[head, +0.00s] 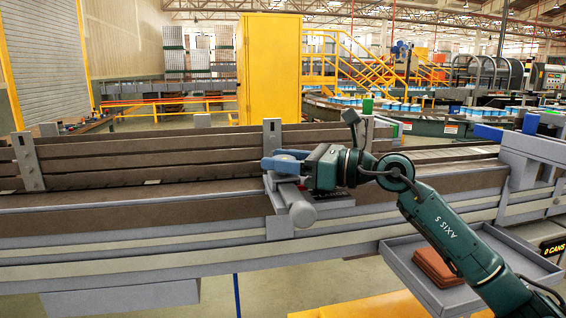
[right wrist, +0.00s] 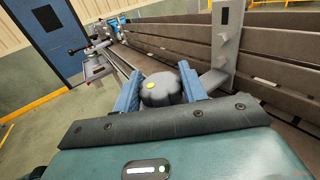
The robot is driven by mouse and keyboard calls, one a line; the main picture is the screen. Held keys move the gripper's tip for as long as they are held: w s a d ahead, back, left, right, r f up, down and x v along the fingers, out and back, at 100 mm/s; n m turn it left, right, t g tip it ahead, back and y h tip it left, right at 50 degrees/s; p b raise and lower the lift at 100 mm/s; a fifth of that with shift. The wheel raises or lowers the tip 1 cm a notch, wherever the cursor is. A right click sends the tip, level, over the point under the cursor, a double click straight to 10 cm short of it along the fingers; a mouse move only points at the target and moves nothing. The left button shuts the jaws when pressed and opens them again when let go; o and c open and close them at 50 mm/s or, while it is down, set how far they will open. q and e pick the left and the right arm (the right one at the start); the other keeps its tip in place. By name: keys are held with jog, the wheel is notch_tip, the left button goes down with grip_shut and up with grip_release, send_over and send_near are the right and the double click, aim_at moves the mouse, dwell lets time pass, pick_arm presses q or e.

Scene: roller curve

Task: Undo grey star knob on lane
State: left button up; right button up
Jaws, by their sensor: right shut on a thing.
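The grey star knob (right wrist: 160,90) is dark, lobed and has a yellow dot on its top. In the right wrist view it sits between the two blue fingers of my right gripper (head: 279,168), which is shut on it. In the head view the gripper reaches the lane (head: 120,222) from the right, and its body and fingers hide the knob. A grey bracket with a rounded cylinder end (head: 301,210) juts out from the lane just below the fingers. My left gripper is not in view.
An upright grey rail post (right wrist: 227,45) stands close beside the knob, and dark guide rails (head: 100,158) run behind. A grey tray (head: 400,262) holding a brown-red block (head: 438,267) lies under my right arm. A yellow cabinet (head: 268,70) stands farther back.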

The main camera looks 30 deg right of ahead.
jog(key=n+g+y+b, duration=0.1)
jog(key=n+g+y, duration=0.1)
jog(key=shift+g, duration=0.3)
jog(key=n+g+y, duration=0.2)
jog(key=g, duration=0.1)
jog(key=shift+r+n, duration=0.1)
jog(key=shift+n, duration=0.3)
jog(key=n+g, duration=0.1)
jog(key=g, duration=0.1)
jog(key=n+g+y, duration=0.1)
jog(key=g, duration=0.1)
jog(key=shift+r+n+y, duration=0.1)
jog(key=shift+n+y, duration=0.2)
jog(key=shift+f+n+g+p, duration=0.15)
jog(key=shift+n+g+p, duration=0.4)
jog(key=shift+g, duration=0.7)
jog(key=shift+f+n+g+p, duration=0.1)
jog(key=shift+n+g+p, duration=0.1)
jog(key=shift+n+g, duration=0.85)
jog(key=shift+g, duration=0.4)
jog(key=shift+f, duration=0.15)
jog(key=o, duration=0.7)
jog(key=shift+c, duration=0.2)
jog(key=o, duration=0.3)
